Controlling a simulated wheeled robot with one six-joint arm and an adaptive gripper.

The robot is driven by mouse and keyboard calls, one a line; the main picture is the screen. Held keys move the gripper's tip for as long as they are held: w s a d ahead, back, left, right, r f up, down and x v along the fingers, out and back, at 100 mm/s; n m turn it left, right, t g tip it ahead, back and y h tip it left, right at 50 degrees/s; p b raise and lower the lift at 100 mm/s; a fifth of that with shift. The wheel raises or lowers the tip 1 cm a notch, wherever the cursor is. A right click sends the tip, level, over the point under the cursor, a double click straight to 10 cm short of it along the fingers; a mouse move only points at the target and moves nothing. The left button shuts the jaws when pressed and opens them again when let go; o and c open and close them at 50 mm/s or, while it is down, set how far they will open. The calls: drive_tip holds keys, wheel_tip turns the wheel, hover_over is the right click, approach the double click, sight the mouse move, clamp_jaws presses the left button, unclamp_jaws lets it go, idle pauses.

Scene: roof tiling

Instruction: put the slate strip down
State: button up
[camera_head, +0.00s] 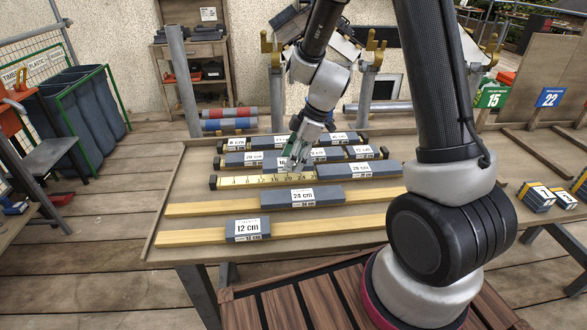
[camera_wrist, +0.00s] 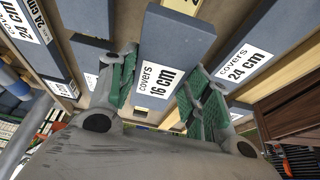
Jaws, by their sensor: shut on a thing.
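My gripper (camera_head: 292,163) is over the middle of the workbench, low near the rows of strips. In the wrist view its green-padded fingers (camera_wrist: 162,90) are on either side of a dark grey slate strip (camera_wrist: 180,38) labelled "covers 16 cm", and are shut on it. In the head view the fingers partly hide this strip, and its label shows beside them. I cannot tell whether its underside touches the bench. A 24 cm strip (camera_head: 328,196) and a 12 cm strip (camera_head: 262,224) lie on yellow battens at the front.
A yellow measuring scale (camera_head: 262,181) lies just in front of my gripper, with a 28 cm strip (camera_head: 380,169) at its right. More labelled strips lie close behind. The front battens (camera_head: 195,210) have bare stretches. Metal posts (camera_head: 184,80) stand behind the bench.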

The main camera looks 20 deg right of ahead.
drive_tip(key=shift+f, duration=1.8)
drive_tip(key=shift+f, duration=0.1)
drive_tip(key=o, duration=1.1)
drive_tip(key=shift+o, duration=0.2)
